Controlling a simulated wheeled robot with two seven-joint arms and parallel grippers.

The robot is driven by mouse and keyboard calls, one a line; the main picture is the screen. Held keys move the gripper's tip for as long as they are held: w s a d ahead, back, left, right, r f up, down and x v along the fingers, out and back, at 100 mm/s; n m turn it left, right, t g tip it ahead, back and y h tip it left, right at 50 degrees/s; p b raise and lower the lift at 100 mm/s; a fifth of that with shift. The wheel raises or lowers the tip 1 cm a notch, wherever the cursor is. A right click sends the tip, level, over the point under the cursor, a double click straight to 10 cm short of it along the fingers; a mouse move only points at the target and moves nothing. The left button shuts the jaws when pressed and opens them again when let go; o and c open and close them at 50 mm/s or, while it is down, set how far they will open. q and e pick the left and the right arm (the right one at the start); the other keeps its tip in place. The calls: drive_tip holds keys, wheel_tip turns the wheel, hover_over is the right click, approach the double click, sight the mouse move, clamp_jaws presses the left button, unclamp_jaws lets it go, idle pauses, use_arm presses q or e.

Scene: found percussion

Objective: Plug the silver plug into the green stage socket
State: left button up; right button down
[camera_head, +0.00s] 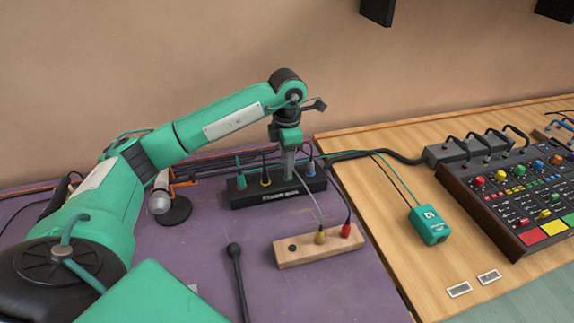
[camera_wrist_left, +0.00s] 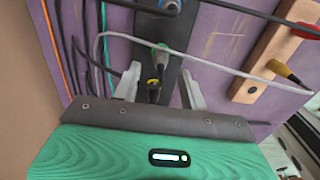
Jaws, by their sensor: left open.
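A black socket strip (camera_head: 250,197) lies on the purple cloth with several coloured positions. It also runs up the wrist view (camera_wrist_left: 172,78). My left gripper (camera_head: 288,172) points down over the strip, open, between the yellow-ringed plug (camera_head: 265,178) and the blue one (camera_head: 310,168). In the left wrist view, the green-collared position with a pale plug (camera_wrist_left: 160,53) and pale cable lies just past my left fingertips (camera_wrist_left: 159,72). A black plug with a yellow ring (camera_wrist_left: 154,87) shows between the fingers. I cannot tell how deep the pale plug sits. My right gripper is not visible.
A wooden block (camera_head: 300,252) holds a yellow plug (camera_head: 320,237) and a red plug (camera_head: 346,230). A pale cable and dark cables pass close to my gripper. A teal box (camera_head: 429,226) and mixer (camera_head: 520,190) stand right. A dark microphone-like stick (camera_head: 236,270) lies in front.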

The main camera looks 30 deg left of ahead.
use_arm(q)
wheel_tip(320, 180, up, 10)
idle(0.3)
idle(0.4)
